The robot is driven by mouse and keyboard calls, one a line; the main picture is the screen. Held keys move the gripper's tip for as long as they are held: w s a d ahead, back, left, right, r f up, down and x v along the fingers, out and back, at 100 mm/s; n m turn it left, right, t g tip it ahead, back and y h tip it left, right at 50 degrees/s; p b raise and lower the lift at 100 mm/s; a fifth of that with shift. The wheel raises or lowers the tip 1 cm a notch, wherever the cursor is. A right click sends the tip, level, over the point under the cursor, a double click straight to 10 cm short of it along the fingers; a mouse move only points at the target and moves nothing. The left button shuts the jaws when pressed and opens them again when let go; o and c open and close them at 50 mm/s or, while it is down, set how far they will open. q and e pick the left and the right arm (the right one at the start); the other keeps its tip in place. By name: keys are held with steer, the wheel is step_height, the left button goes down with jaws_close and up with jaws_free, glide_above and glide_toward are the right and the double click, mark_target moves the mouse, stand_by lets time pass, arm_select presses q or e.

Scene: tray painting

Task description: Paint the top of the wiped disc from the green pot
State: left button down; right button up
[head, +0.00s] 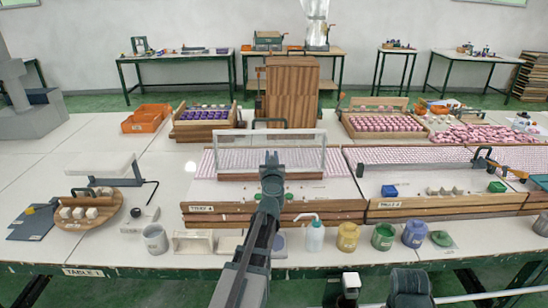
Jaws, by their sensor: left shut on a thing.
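The green pot (383,237) stands in the front row on the table, between the yellow pot (348,237) and the blue pot (414,234). I cannot tell which piece is the wiped disc. My left gripper (271,161) is over the left tray, in front of a clear cover (228,155) with a dark handle (268,122). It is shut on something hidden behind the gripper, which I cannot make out. The green pot is to the right of it and nearer to me.
Two wooden trays (390,210) of pink pieces span the middle. A wash bottle (314,236) and a grey pot (155,239) stand in front. A round wooden board (88,219) with pale blocks is at left. An orange-handled tool (515,172) lies at right. The far-left table has bare room.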

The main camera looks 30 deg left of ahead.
arm_select(q)
steer(key=shift+w+d, duration=0.1)
stand_by(0.3)
steer(key=shift+w+d, duration=0.3)
steer(key=shift+d, duration=0.25)
steer(key=shift+s+a, duration=0.1)
steer(key=shift+a, duration=0.05)
steer(key=shift+s+a, duration=0.3)
steer(key=shift+a, duration=0.25)
step_height(320, 180, up, 6)
steer(key=p, duration=0.6)
stand_by(0.7)
